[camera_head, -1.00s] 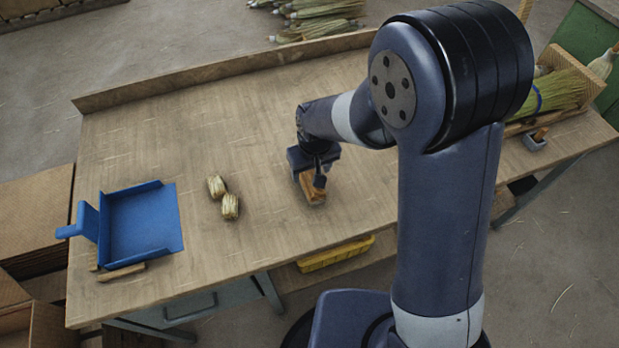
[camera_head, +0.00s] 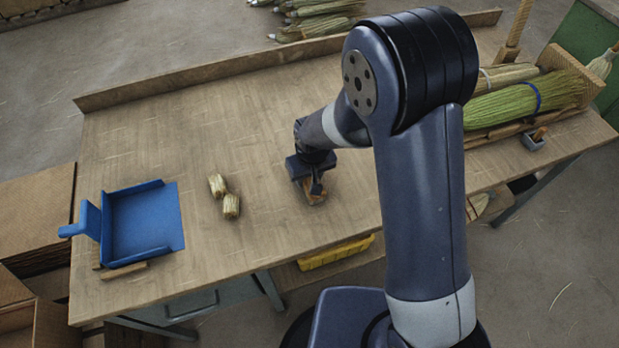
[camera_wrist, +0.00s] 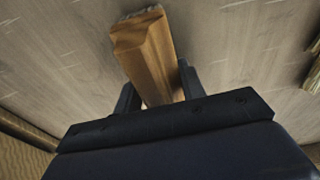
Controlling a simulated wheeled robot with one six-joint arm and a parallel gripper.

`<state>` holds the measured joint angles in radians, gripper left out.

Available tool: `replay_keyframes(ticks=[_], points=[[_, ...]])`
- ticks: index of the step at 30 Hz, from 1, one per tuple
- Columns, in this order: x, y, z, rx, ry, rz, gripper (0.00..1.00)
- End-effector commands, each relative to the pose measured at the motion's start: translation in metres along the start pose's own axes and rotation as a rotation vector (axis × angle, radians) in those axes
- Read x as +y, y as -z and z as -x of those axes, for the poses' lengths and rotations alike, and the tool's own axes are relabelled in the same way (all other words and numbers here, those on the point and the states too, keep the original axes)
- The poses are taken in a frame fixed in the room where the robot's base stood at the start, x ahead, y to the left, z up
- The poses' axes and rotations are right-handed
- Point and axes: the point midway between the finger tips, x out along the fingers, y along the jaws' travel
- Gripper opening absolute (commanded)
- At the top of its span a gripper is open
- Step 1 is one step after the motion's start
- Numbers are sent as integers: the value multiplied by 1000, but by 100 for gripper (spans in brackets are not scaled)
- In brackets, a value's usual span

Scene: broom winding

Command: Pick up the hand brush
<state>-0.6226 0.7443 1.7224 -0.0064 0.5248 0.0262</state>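The hand brush shows as a brown wooden block (camera_head: 316,195) on the workbench, partly hidden by my gripper (camera_head: 314,183). In the wrist view, its wooden body (camera_wrist: 146,50) runs between the two dark fingers of my gripper (camera_wrist: 158,84) and sticks out past them. The right finger lies close along the wood. A narrow gap seems to show between the left fingertip and the wood. The fingers look open around the brush. I cannot tell if either finger touches it. Its bristles are not clearly visible.
A blue dustpan (camera_head: 145,222) lies further left. A green broom bundle (camera_head: 520,101) and a small grey holder (camera_head: 533,140) are at the right. The workbench (camera_head: 210,120) has a raised back edge and clear room behind the brush.

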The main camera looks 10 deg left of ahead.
Motion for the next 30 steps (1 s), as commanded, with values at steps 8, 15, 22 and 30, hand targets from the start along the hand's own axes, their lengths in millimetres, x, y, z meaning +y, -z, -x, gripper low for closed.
replay_keyframes(ticks=[8,15,22,30], points=[[0,0,0,0,0,0,13],[0,1,2,1,0,0,13],[0,5,27,6,0,0,13],[0,12,76,5,0,0,13]])
